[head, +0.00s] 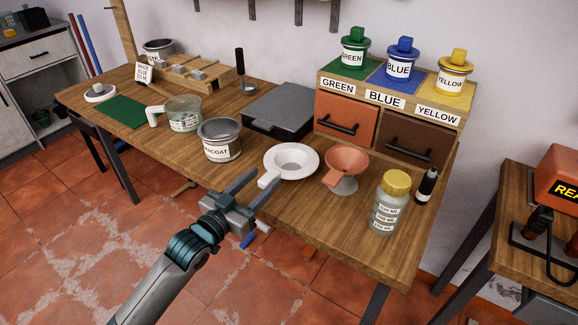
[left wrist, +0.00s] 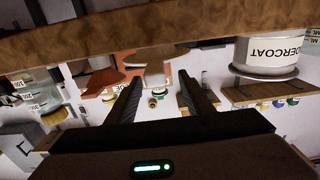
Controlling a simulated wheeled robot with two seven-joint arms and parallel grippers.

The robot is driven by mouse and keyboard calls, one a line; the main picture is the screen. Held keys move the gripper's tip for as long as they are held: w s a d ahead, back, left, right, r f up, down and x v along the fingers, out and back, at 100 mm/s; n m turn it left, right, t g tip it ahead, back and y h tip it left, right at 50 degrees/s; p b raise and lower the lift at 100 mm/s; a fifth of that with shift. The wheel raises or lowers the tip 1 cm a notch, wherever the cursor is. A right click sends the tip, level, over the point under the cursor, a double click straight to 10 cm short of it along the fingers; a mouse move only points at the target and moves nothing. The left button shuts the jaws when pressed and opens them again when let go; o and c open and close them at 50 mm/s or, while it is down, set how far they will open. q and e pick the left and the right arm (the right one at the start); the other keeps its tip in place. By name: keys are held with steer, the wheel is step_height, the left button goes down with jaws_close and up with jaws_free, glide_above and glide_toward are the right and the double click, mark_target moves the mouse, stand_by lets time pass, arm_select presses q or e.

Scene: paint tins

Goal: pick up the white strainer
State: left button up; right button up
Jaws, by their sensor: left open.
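The white strainer (head: 306,173), a round shallow bowl with a wide rim and a short handle, sits on the wooden table near its front edge in the head view. Its handle (head: 268,179) points toward the front left. My left gripper (head: 266,179) is open and empty, its two fingers pointing at the handle from the front left. In the head view the handle shows near the fingertips; I cannot tell whether it lies between them. The left wrist view is upside down and shows the open fingers (left wrist: 160,80) with a pale shape beyond them. My right gripper is not in view.
An undercoat tin (head: 222,150) stands left of the strainer, and an orange funnel (head: 346,160) stands right of it. A yellow-lidded bottle (head: 390,205) is farther right. A grey flat box (head: 285,109) lies behind. The table's front edge (head: 310,233) is close to my left gripper.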

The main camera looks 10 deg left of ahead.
mark_target(277, 170)
arm_select(q)
steer(key=shift+x, duration=0.85)
steer(key=shift+d+p+x, duration=0.15)
steer(key=shift+p+x, duration=0.15)
steer(key=shift+x, duration=1)
steer(key=shift+d+p+x, duration=0.1)
steer(key=shift+p+x, duration=0.15)
steer(key=shift+x, duration=1.05)
steer(key=shift+s+f, duration=0.1)
steer(key=shift+f, duration=0.1)
jaws_close()
